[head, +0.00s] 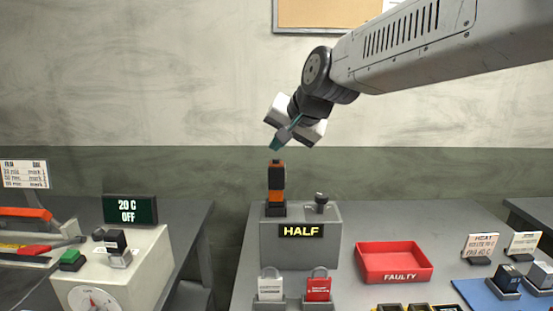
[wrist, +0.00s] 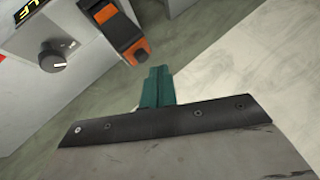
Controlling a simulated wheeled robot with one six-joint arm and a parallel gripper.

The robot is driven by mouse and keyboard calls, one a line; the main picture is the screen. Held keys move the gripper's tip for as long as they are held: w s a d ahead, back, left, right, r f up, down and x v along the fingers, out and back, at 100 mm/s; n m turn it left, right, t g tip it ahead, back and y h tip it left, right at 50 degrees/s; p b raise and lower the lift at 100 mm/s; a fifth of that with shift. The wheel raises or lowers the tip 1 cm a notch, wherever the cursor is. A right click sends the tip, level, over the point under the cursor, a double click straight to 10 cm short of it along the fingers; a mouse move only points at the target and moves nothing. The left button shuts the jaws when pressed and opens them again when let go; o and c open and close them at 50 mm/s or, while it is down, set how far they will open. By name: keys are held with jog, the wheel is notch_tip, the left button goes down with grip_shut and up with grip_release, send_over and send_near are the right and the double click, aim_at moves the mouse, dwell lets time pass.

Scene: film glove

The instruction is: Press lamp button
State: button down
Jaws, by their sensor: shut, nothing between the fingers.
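My gripper (head: 275,145) is shut and empty, its teal fingers pointing down to the left. In the head view its tips appear just above the top of an upright black and orange post (head: 276,182). The post stands on a grey box (head: 325,252) with a yellow HALF display (head: 300,231) and a dark knob (head: 320,201). In the wrist view the shut fingers (wrist: 155,86) are just below the orange end of the post (wrist: 127,37); a gap shows between them. The knob (wrist: 56,57) is at the left there. No part is labelled as a lamp button.
A pale box (head: 125,275) at left carries a green button (head: 71,259), a dial (head: 92,299) and a 20 C OFF sign (head: 129,210). A red FAULTY tray (head: 394,262) is right of the grey box. Two padlock-shaped tags (head: 270,288) (head: 318,288) stand in front.

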notch_tip(320, 180, up, 6)
dwell(0.6)
dwell(2.1)
